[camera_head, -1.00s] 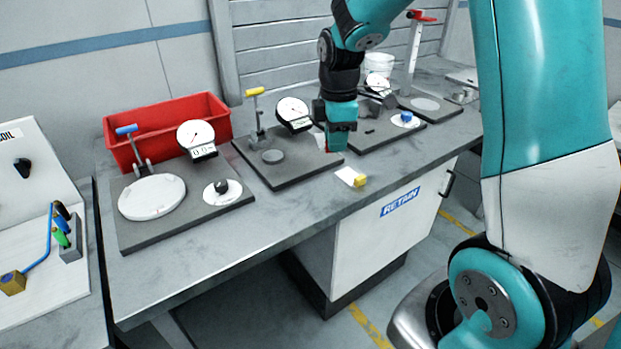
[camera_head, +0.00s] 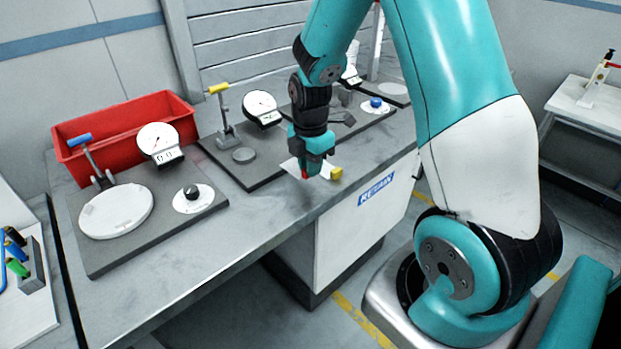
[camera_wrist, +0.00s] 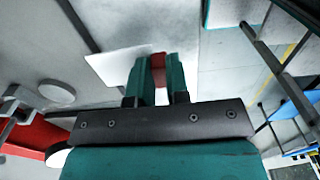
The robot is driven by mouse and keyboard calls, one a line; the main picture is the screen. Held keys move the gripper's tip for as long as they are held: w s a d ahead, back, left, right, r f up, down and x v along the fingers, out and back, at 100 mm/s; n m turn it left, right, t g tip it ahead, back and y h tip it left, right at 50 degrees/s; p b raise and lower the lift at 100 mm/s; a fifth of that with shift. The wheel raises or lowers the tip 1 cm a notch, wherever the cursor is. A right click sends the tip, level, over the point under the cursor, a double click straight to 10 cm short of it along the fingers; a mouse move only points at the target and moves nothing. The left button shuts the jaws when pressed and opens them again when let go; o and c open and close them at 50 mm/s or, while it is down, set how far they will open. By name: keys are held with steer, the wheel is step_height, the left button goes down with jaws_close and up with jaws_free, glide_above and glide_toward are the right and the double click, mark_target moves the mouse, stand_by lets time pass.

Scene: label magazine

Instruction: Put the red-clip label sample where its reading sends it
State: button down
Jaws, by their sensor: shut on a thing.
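My gripper (camera_head: 306,172) is shut on the red clip (camera_wrist: 159,68) of a white label sample, above the bench's front part. The white label (camera_wrist: 118,66) sticks out to the left of the fingers in the wrist view; part of it shows beside the gripper in the head view (camera_head: 289,165). A yellow clip (camera_head: 336,173) of another label lies on the bench just right of my gripper. Dial gauge stations stand along the bench: one with a blue lever (camera_head: 79,140) and a display that seems to read 0.0, one with a yellow lever (camera_head: 219,88).
A red bin (camera_head: 120,150) stands behind the blue-lever station. A white cabinet front marked RETAIN (camera_head: 376,187) is under the bench. A side table (camera_head: 600,115) with a red-topped stand is at far right. A holder with coloured handles (camera_head: 32,275) is at far left.

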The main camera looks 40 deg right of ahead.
mark_target(311, 191)
steer(key=shift+f, duration=2.35)
steer(key=shift+f, duration=0.15)
steer(key=c, duration=1.1)
jaws_free()
